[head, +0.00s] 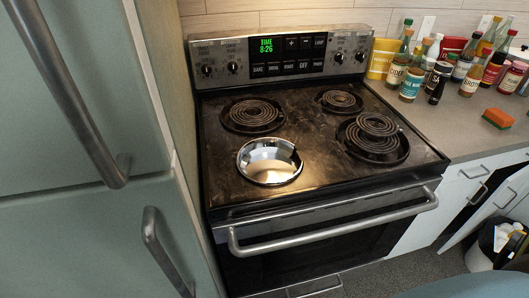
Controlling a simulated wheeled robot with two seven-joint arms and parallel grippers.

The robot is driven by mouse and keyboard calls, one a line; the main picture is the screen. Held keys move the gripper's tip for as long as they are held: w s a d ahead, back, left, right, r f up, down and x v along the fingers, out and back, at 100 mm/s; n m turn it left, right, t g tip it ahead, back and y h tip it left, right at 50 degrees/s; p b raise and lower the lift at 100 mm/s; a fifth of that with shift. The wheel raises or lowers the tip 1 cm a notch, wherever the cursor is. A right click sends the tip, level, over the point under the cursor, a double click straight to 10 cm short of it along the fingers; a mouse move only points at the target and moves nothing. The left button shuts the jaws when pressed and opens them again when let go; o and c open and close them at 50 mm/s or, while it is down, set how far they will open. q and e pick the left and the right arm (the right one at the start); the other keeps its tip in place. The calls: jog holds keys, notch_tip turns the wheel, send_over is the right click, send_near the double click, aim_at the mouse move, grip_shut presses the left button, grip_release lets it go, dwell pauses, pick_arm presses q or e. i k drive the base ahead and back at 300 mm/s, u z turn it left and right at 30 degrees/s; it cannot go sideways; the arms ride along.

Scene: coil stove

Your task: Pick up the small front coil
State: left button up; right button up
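The stove top (312,150) is in the middle of the head view. The front left burner has only a shiny drip pan (269,161), with no coil seen in it. A dark coil (373,134) is at the front right burner, and it seems raised or uneven over its dark pan. A wide coil (252,115) is at the back left and a smaller one (339,101) at the back right. I cannot make out a separate small front coil. Neither of my grippers is in view.
The oven handle (335,222) juts out in front. A tall green cabinet or fridge (85,120) stands close on the left. Bottles (411,83) and an orange sponge (498,118) are on the right counter. A bin (484,250) stands on the floor at lower right.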

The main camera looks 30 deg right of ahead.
aim_at(392, 127)
jog(key=z, duration=2.25)
jog(key=k, duration=0.6)
jog(key=z, duration=0.85)
jog(key=k, duration=0.6)
jog(key=z, duration=0.65)
jog(key=i, duration=1.8)
jog(key=u, duration=0.65)
jog(key=i, duration=1.8)
jog(key=u, duration=2)
jog(key=i, duration=0.9)
jog(key=u, duration=0.75)
